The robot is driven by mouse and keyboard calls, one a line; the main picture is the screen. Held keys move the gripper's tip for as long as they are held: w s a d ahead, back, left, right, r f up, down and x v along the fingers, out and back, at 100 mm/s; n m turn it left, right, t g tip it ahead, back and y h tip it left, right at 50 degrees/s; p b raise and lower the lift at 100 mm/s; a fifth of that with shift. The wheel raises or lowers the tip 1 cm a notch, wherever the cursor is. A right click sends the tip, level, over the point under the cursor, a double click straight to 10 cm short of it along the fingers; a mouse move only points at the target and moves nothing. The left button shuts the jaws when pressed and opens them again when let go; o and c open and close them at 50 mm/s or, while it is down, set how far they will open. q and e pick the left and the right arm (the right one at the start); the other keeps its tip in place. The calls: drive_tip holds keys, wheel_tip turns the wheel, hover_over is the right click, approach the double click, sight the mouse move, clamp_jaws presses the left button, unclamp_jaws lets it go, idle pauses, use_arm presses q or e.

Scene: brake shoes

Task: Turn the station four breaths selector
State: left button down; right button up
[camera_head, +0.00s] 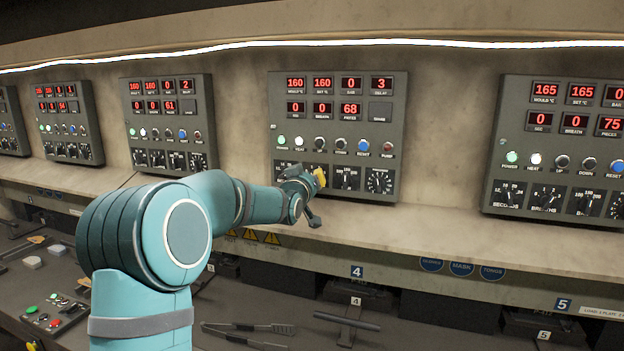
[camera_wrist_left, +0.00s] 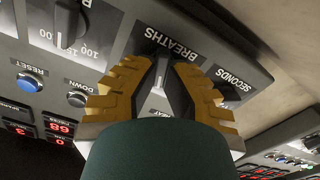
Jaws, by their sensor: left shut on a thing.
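The station four panel (camera_head: 336,118) is the dark grey box above the blue "4" label (camera_head: 357,271). Its lower row of displays reads 0, 0 and 68. My left gripper (camera_head: 319,180) reaches it from the left and covers the second dial in the bottom row. In the left wrist view, the yellow-brown finger pads of my left gripper (camera_wrist_left: 161,86) close on the breaths selector (camera_wrist_left: 159,76), below the "BREATHS" lettering. The selector's pointer and scale are mostly hidden between the fingers. My right gripper is in neither view.
Neighbouring dials (camera_head: 347,178) sit close to the right of the gripper, and push buttons (camera_head: 341,144) sit just above. Similar panels stand left (camera_head: 168,123) and right (camera_head: 565,150). A pale ledge (camera_head: 440,222) runs below, with tongs (camera_head: 250,330) lower down.

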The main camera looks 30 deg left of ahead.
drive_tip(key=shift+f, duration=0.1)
use_arm(q)
drive_tip(key=shift+f+m+b, duration=0.1)
drive_tip(key=shift+m+b, duration=0.5)
drive_tip(key=shift+b, duration=0.2)
drive_tip(key=shift+m+b, duration=0.8)
drive_tip(key=m+b, duration=0.3)
drive_tip(key=m, duration=0.1)
drive_tip(key=shift+d+m+b, duration=0.15)
drive_tip(key=shift+m+b, duration=0.15)
drive_tip(key=shift+b, duration=0.05)
drive_tip(key=m+b, duration=0.2)
drive_tip(key=shift+m, duration=0.3)
drive_tip(key=m+b, duration=0.2)
drive_tip(key=m, duration=0.1)
drive_tip(key=shift+w+d, duration=0.1)
drive_tip(key=shift+m+b, duration=0.8)
drive_tip(key=shift+m, duration=0.6)
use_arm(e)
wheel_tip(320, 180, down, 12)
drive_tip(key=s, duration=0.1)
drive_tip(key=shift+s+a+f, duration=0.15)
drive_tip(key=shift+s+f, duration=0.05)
